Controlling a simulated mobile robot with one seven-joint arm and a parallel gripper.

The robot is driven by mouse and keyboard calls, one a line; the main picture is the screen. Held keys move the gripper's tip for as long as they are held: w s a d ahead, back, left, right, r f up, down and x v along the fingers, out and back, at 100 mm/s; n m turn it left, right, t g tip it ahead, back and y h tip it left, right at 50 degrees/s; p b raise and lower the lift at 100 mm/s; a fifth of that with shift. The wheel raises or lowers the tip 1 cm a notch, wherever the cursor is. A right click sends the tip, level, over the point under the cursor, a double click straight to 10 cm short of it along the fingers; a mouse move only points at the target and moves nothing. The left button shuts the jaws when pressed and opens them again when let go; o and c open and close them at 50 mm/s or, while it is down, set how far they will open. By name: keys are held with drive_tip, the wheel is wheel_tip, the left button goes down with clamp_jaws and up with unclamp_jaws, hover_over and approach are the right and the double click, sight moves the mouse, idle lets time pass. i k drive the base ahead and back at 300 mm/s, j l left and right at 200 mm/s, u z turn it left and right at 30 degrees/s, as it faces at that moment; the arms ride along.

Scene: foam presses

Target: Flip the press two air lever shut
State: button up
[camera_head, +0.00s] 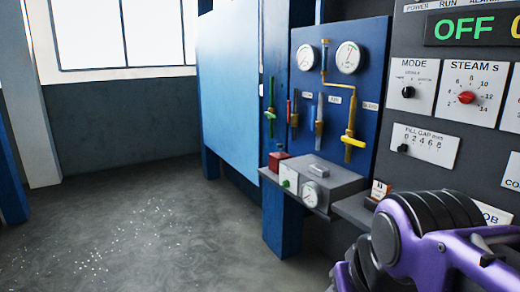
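A blue valve panel (372,62) stands right of centre with several small levers and brass pipes. A yellow lever (354,142) sits low on its right pipe, lying roughly level across it. A grey-blue lever (320,108) stands upright left of it, and a red lever (289,112) is upright further left. A green lever (270,114) lies across a pipe at the left edge. The small labels by the levers are too blurred to tell surely which is the air lever. My purple arm fills the lower right; its gripper is not in view, and nothing of mine touches the levers.
Two round gauges (347,58) top the panel. A grey box (318,184) with a dial juts out below it. A dark control panel (400,165) with an OFF display and knobs stands at the right. The floor (130,230) at the left is open.

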sight(314, 128)
drive_tip(key=i+j+z, duration=0.55)
drive_tip(key=i+j, duration=0.95)
drive_tip(key=i+j+u, duration=0.15)
drive_tip(key=i+j, duration=0.55)
drive_tip(key=i, duration=0.25)
drive_tip(key=k+j, duration=0.15)
drive_tip(key=j, duration=0.15)
drive_tip(key=k+j+u, duration=0.1)
drive_tip(key=i+l+z, duration=0.1)
drive_tip(key=i+l, duration=0.15)
drive_tip(key=l, duration=0.15)
